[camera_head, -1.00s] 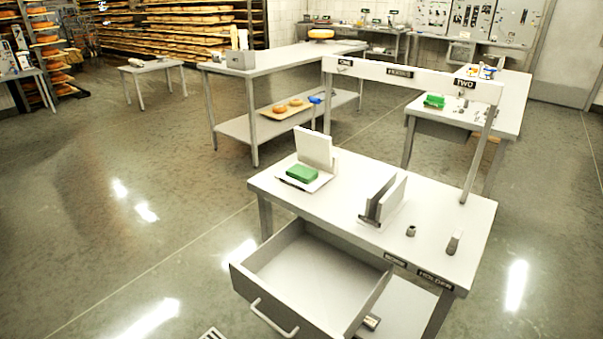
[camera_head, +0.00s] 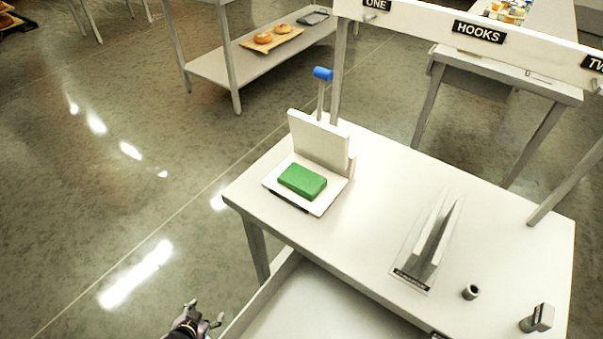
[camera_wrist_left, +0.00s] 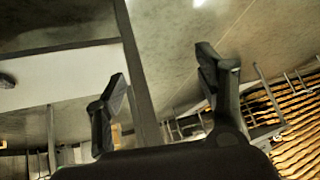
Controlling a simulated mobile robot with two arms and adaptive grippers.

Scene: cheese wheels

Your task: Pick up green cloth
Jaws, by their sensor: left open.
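The green cloth (camera_head: 302,181) is a folded, block-like green piece. It lies on a small white holder (camera_head: 322,204) with an upright back plate, at the left end of the white table (camera_head: 375,190). My left gripper (camera_head: 207,318) is low in the head view, beside the table's open drawer, well apart from the cloth. In the left wrist view its two dark fingers (camera_wrist_left: 160,78) are spread with nothing between them. The cloth is not seen in that view. My right gripper is not in view.
The open drawer (camera_head: 315,310) juts from the table's front. A sign rail (camera_head: 420,20) rises behind. Floor at left is clear.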

